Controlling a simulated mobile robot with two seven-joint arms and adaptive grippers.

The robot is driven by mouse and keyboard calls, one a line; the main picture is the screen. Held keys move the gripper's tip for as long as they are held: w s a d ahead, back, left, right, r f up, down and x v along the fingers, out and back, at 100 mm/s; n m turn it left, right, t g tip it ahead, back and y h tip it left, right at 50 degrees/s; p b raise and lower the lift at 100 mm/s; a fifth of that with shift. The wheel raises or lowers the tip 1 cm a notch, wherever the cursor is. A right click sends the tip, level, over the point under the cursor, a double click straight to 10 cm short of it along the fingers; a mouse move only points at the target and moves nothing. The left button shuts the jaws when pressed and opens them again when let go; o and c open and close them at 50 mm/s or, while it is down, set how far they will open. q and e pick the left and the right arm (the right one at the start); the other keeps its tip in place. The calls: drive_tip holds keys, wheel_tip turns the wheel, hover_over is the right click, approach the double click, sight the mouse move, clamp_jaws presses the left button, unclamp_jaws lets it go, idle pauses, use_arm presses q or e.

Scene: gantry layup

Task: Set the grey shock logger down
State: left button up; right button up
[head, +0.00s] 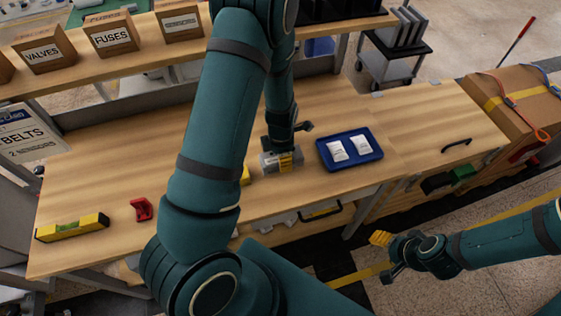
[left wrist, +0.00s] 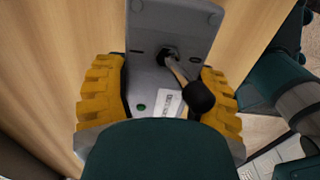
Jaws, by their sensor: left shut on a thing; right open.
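The grey shock logger (head: 267,162) is at the middle of the wooden bench, left of the blue tray, mostly covered by my left gripper (head: 286,161). In the left wrist view the logger (left wrist: 148,88) sits between the two yellow ribbed fingers, which are shut on it. It shows a grey plate, a white label, a green dot and a black-ended lever. Its underside is hidden, so I cannot tell whether it touches the bench. My right gripper (head: 384,257) is open and empty, off the bench's front edge at the lower right.
A blue tray (head: 325,157) with two white packets lies just right of the logger. A red part (head: 142,209) and a yellow level (head: 72,228) lie at the bench's left. Labelled boxes (head: 111,37) stand on the shelf behind. The bench (head: 425,130) is clear right of the tray.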

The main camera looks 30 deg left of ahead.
use_arm(q)
drive_tip(key=shift+f, duration=1.4)
drive_tip(key=shift+f+b, duration=0.2)
drive_tip(key=shift+b, duration=0.1)
drive_tip(key=o, duration=1.3)
drive_tip(key=shift+r, duration=0.1)
